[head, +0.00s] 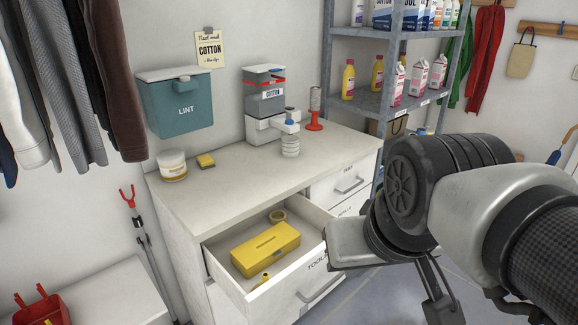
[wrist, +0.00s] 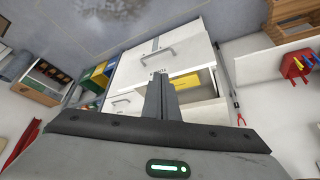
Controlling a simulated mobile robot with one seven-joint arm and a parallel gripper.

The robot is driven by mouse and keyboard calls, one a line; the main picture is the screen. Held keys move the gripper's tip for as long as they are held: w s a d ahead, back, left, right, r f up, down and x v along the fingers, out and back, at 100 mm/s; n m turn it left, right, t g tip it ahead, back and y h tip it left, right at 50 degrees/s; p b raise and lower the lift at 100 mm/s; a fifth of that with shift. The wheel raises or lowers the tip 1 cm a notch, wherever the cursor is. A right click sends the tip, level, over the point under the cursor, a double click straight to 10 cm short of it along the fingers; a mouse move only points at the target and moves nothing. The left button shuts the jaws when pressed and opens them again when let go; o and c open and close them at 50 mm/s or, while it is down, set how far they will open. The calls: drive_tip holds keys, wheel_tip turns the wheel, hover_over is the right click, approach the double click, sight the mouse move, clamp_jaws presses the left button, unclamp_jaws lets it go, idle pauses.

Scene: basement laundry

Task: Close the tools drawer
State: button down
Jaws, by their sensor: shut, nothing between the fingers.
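The tools drawer (head: 290,302) is pulled well out from the white cabinet, its label partly hidden by my arm. A yellow box (head: 265,249) lies inside, with a yellow roll behind it and a small yellow tool in front. In the wrist view the open drawer shows beyond my fingers, with the yellow box (wrist: 207,79) in it and a grey handle (wrist: 157,52) on its front. My gripper (wrist: 160,77) is shut and empty, with its fingertips pointing at the drawer front. I cannot tell whether they touch it. In the head view my arm stands right of the drawer.
The white countertop (head: 230,190) holds a jar, a sponge, a cotton dispenser and a red stand. A closed drawer (head: 349,184) sits at the cabinet's right. A metal shelf (head: 390,33) stands behind. A white bench (head: 100,292) and a reacher (head: 140,235) are at left.

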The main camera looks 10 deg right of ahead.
drive_tip(key=w+d+f+m+y+p, duration=0.1)
drive_tip(key=w+m+y+p, duration=0.1)
drive_tip(key=w+m, duration=1.15)
drive_tip(key=w+d+f+m+g+p, duration=0.1)
drive_tip(key=w+d+f+m+p, duration=0.15)
drive_tip(key=d+f+m, duration=0.5)
drive_tip(key=w+d+f+m+g+p, duration=0.1)
drive_tip(key=w+d+f+m, duration=0.3)
drive_tip(key=d+f+m, duration=0.3)
drive_tip(key=w+a+f+b, duration=0.3)
drive_tip(key=w+a+f, duration=0.2)
drive_tip(key=f, duration=0.5)
drive_tip(key=shift+w+a+f+m+y, duration=0.2)
drive_tip(key=shift+w+m+y, duration=0.1)
drive_tip(key=shift+w+m, duration=0.1)
